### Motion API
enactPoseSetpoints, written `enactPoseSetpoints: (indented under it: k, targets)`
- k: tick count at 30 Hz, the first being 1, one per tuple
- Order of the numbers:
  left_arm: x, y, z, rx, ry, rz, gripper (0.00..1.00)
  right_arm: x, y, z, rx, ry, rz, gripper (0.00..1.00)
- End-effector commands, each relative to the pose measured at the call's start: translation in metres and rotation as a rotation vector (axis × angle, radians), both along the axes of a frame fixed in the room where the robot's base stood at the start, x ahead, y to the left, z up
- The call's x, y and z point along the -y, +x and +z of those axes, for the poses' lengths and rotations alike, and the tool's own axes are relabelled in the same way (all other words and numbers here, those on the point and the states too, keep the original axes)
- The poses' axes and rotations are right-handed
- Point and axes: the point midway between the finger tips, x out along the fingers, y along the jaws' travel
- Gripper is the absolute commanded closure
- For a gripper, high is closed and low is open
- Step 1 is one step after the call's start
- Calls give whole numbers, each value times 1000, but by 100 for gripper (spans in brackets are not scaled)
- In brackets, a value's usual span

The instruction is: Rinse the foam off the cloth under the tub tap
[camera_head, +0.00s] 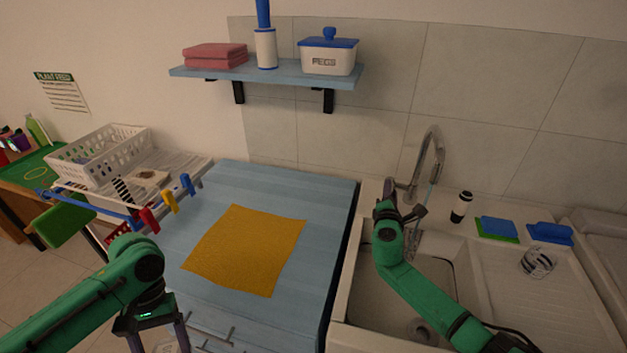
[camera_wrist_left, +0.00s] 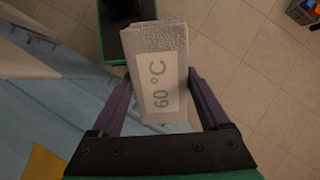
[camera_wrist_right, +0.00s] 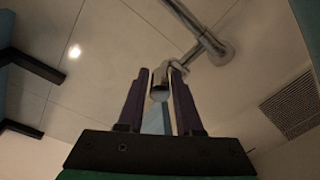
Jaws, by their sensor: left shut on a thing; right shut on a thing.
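My left gripper (camera_head: 158,335) is low at the left front of the blue worktop. In the left wrist view its purple fingers (camera_wrist_left: 160,88) are shut on a pale grey, textured slab (camera_wrist_left: 174,45) labelled "60 °C"; I cannot tell whether it is a folded cloth. A flat mustard-yellow cloth (camera_head: 247,248) lies on the worktop. The chrome tap (camera_head: 437,150) arches over the tub (camera_head: 362,293). My right gripper (camera_head: 392,190) is at the tap's base. In the right wrist view its fingers (camera_wrist_right: 160,82) are shut on a chrome tap part (camera_wrist_right: 161,93). A thin bluish line hangs below the spout.
The blue worktop (camera_head: 320,190) is clear around the yellow cloth. A clip rack (camera_head: 110,208) and white basket (camera_head: 98,153) stand left. A shelf (camera_head: 220,73) hangs above.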

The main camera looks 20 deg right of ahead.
Motion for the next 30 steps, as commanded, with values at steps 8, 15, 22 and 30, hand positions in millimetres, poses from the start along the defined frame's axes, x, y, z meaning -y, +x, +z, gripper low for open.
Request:
enactPoseSetpoints:
  k: [8,15,22,30]
  targets:
    - [0,0,-2,0,0,0,81,1,0,0,5,-2,0,36]
    - [0,0,-2,0,0,0,81,0,0,0,3,-3,-1,36]
    - [0,0,-3,0,0,0,81,-10,-11,-1,2,-1,3,36]
    - [0,0,-9,0,0,0,81,-48,-62,2,0,0,4,36]
